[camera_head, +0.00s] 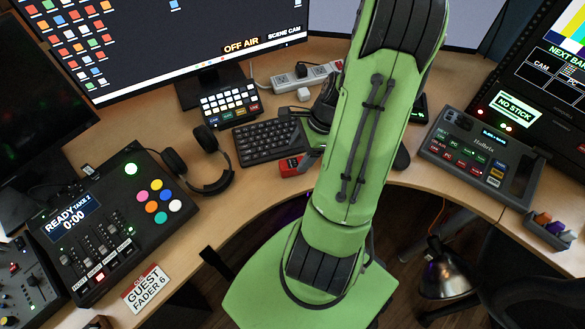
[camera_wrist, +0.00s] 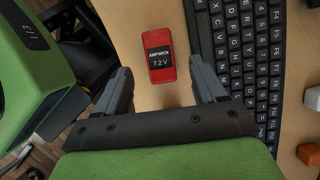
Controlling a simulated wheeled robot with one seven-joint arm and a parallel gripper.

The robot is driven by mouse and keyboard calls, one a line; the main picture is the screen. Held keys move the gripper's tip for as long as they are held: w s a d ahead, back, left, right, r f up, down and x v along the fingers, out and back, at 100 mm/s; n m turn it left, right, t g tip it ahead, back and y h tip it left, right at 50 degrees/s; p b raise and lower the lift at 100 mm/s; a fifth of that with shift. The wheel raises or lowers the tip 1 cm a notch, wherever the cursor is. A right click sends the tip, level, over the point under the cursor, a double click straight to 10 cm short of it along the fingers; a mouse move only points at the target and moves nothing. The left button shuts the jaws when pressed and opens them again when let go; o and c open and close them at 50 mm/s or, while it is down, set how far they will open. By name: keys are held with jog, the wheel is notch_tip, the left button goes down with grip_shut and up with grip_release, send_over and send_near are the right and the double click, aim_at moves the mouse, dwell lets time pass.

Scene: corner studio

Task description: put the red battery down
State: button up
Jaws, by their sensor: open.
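The red battery (camera_wrist: 160,44) lies on the wooden desk with its black label reading 7.2 V facing up. In the head view the red battery (camera_head: 291,165) shows just below the keyboard, partly hidden by my arm. My gripper (camera_wrist: 161,84) is open, with one grey finger to each side of the line to the battery. The battery appears just beyond the fingertips in the wrist view, apart from both fingers. In the head view my gripper (camera_head: 306,150) is largely hidden behind my green arm.
The black keyboard (camera_wrist: 233,60) lies close to the right of the battery in the wrist view. Headphones (camera_head: 203,160), a button pad (camera_head: 230,103) and a power strip (camera_head: 307,75) stand nearby. The desk's front edge is close. Bare desk shows between headphones and battery.

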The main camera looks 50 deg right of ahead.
aim_at(293, 163)
jog(key=b+x, duration=0.1)
jog(key=x, duration=0.3)
jog(key=shift+w, duration=0.1)
jog(key=shift+r, duration=0.1)
grip_shut()
notch_tip(293, 163, up, 10)
jog(key=p, duration=0.4)
